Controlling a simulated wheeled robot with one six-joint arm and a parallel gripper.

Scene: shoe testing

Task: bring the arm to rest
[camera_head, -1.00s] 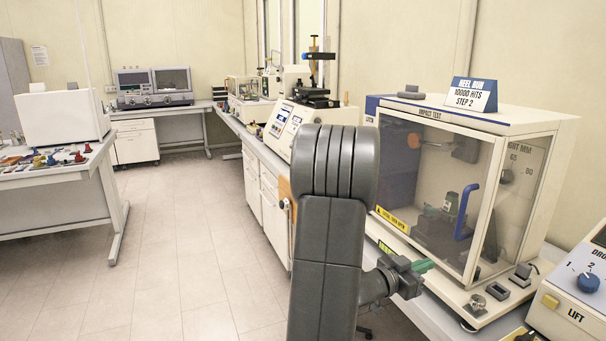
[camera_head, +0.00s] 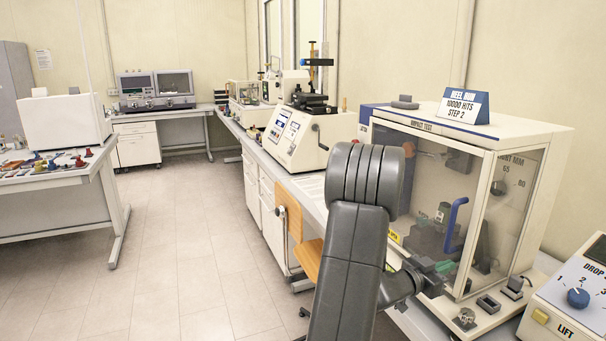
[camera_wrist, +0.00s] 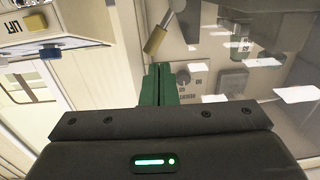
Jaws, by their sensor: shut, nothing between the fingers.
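My arm, dark grey, rises in the middle of the head view and bends down toward the front of the impact tester. My gripper (camera_head: 444,268) has green fingers and is beside the lower front of the tester's clear case. The wrist view shows the green fingers (camera_wrist: 158,85) pressed together with nothing between them. The impact tester (camera_head: 480,140) is a white cabinet with clear panels, a blue handle and a "HEEL, 10000 HITS, STEP 2" sign (camera_head: 463,105) on top. I cannot tell whether the fingers touch the case.
A control box (camera_head: 575,295) with a blue dial and a yellow lift button stands at the right. A white machine (camera_head: 300,135) stands behind my arm on the bench. An orange-brown chair (camera_head: 300,255) is at the bench. The floor (camera_head: 190,250) at the left is clear.

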